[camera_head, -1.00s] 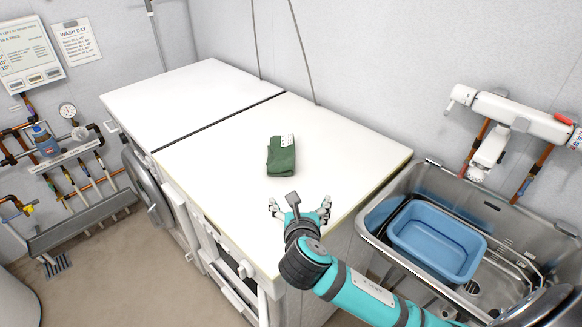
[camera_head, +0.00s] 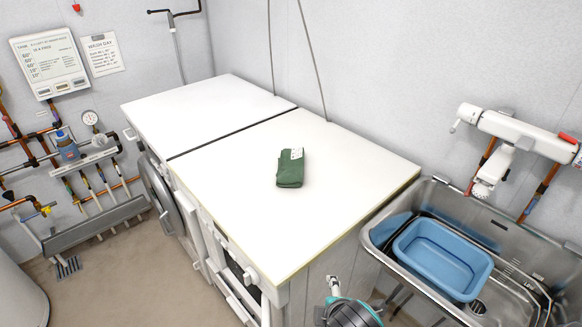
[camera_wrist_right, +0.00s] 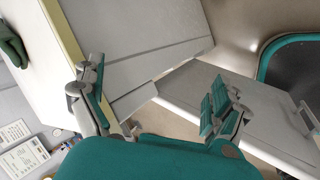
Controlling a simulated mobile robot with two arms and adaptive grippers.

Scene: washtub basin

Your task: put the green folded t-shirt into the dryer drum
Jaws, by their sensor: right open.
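The green folded t-shirt (camera_head: 290,168) lies on the white top of the right-hand machine, with a pale patch at its back end. Dark green cloth also shows at the upper left corner of the right wrist view (camera_wrist_right: 12,42). My right gripper (camera_wrist_right: 156,102) is open and empty, off the front edge of the machine top and apart from the t-shirt. In the head view only part of its wrist shows at the bottom edge. A round door (camera_head: 162,198) stands open on the left-hand machine's front. The drum opening is hidden. My left gripper is not in view.
The machine top (camera_head: 230,165) is otherwise bare. A steel sink (camera_head: 375,235) holding a blue basin (camera_head: 440,260) stands at the right. A white tap unit (camera_head: 515,130) is above it. Pipes and a grey trough (camera_head: 95,228) line the left wall. Floor is clear before the machines.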

